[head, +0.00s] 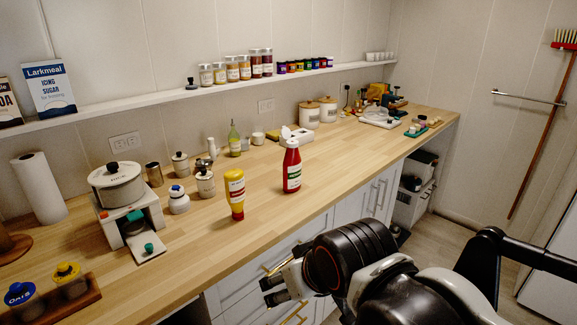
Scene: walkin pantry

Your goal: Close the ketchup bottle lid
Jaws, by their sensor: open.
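The ketchup bottle (292,168) is red with a pale label and stands upright on the wooden counter, right of the yellow mustard bottle. Its white cap is at the top; the view is too small to tell how the lid sits. My gripper (272,284) is at the lower middle, in front of the counter's front edge and below and nearer than the bottle. It is open and apart from the bottle. My dark arm fills the lower right and hides part of the cabinet fronts.
The yellow mustard bottle (235,193) stands left of the ketchup near the front edge. A cooker (118,188) and several small jars are at the left. The counter (345,155) right of the ketchup is clear.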

